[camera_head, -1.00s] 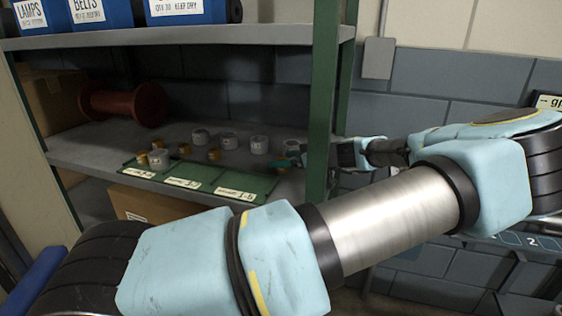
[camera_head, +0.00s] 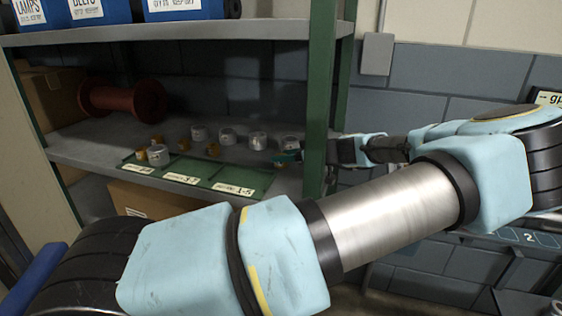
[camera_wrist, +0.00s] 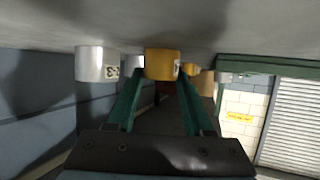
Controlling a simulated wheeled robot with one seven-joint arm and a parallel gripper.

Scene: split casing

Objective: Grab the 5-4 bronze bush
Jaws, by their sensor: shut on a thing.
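My gripper (camera_head: 287,157) reaches in low over the right end of the middle shelf, past the green post. In the wrist view its two green fingers (camera_wrist: 160,95) are shut on a bronze bush (camera_wrist: 161,64), which sits between their tips close to the shelf surface. The mark on this bush is too small and cut off to read. In the head view the held bush is hidden or too small to make out. Several other bronze bushes stand farther left, among them one by the middle (camera_head: 213,150) and one at the left (camera_head: 142,154); their marks are unreadable.
Several silver rings stand on the shelf, one (camera_head: 290,143) just behind my gripper; one (camera_wrist: 97,64) is beside the held bush in the wrist view. A green labelled tray (camera_head: 228,178) lines the shelf front. The green post (camera_head: 320,100) is close to my wrist. A red spool (camera_head: 122,101) lies at back left.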

